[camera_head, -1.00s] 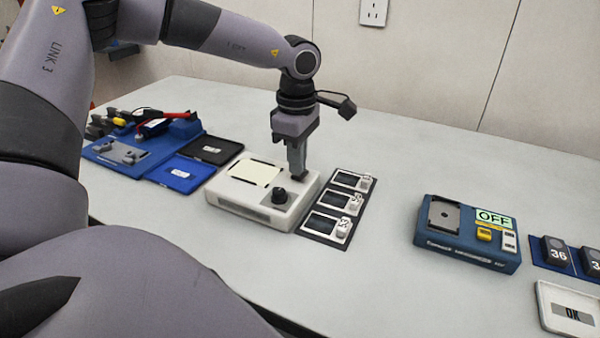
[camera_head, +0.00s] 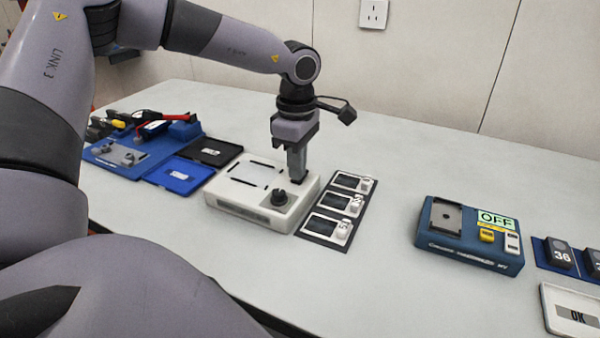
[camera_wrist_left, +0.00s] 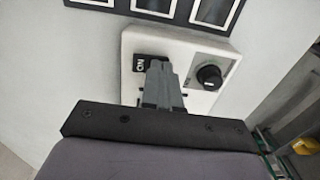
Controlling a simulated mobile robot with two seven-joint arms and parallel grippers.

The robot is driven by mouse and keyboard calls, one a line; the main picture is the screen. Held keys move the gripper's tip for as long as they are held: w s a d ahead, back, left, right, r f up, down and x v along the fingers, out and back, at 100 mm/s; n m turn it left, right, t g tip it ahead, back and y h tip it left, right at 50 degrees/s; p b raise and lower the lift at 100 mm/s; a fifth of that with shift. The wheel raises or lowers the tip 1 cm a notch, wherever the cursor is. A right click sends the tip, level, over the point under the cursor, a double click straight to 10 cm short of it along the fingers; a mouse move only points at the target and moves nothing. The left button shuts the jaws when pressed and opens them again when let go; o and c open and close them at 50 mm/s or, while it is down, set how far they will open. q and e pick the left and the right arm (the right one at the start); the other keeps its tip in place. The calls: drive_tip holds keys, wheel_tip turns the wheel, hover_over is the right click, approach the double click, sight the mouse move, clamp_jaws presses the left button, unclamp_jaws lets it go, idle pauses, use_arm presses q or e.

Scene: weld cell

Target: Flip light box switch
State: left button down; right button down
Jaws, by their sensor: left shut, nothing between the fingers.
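The light box (camera_head: 240,208) is a low white box on the table, with a pale white panel (camera_head: 252,178) on top and a black knob (camera_head: 279,196) at its near right. My left gripper (camera_head: 297,178) is shut and empty, pointing down at the box's right end. In the left wrist view its closed fingertips (camera_wrist_left: 157,66) are at the black switch (camera_wrist_left: 139,62), which carries "ON" lettering. The fingers hide part of the switch, and I cannot tell whether they touch it. The knob (camera_wrist_left: 209,76) sits beside the fingers there. My right gripper is out of view.
A dark strip with several small displays (camera_head: 341,204) lies close to the right of the box. Blue and black trays (camera_head: 180,175) lie to its left. A blue device reading "OFF" (camera_head: 465,247) stands further right, with clear table between.

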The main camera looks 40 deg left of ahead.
use_arm(q)
wheel_tip(320, 180, up, 7)
drive_tip(key=p, duration=0.3)
idle(0.4)
drive_tip(key=shift+f, duration=0.15)
idle(0.3)
